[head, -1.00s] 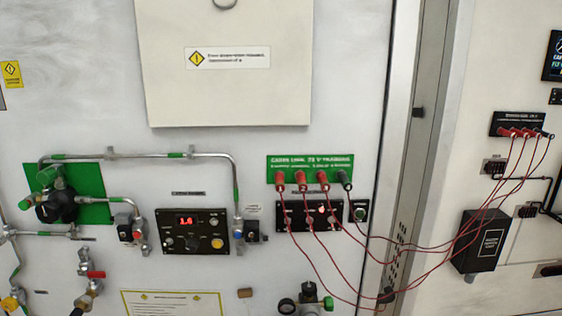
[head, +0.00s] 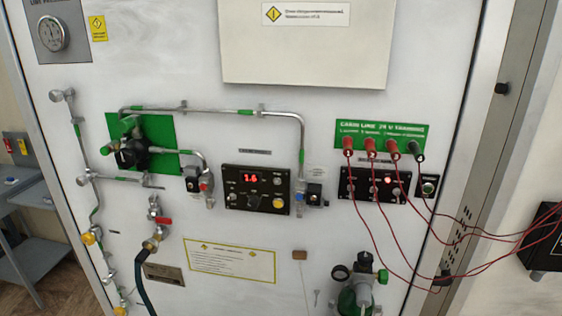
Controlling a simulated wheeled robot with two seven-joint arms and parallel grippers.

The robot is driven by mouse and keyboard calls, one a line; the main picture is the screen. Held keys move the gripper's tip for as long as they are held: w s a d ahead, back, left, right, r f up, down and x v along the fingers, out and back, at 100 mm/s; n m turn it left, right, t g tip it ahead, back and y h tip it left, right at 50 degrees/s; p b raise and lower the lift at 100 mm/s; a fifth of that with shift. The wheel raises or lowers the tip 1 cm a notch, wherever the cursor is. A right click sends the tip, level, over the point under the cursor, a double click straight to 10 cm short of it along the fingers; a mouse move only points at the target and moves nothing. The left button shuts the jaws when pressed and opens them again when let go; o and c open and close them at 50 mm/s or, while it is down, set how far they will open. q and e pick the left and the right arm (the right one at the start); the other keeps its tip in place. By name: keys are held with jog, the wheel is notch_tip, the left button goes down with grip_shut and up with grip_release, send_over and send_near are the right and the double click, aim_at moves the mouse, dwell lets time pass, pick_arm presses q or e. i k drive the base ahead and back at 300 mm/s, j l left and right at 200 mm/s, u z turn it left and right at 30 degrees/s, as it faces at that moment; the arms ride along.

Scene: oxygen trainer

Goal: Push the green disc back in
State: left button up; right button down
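No part I can surely name as the green disc stands out in the head view. Several green parts show on the white panel (head: 300,110). A small green knob (head: 382,276) sits on the bottle valve at the bottom right. Whether any of these is the disc, pushed in or out, I cannot tell. Neither of my grippers is in view.
A black display box (head: 255,190) reads about 1.6. Red leads hang from plugs (head: 370,148) under a green label (head: 382,135) and run right. Metal pipes (head: 215,111) cross the panel. A dark hose (head: 140,285) hangs at the lower left. A gauge (head: 52,34) is at the top left.

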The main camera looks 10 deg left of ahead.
aim_at(104, 151)
jog(key=u, duration=1.35)
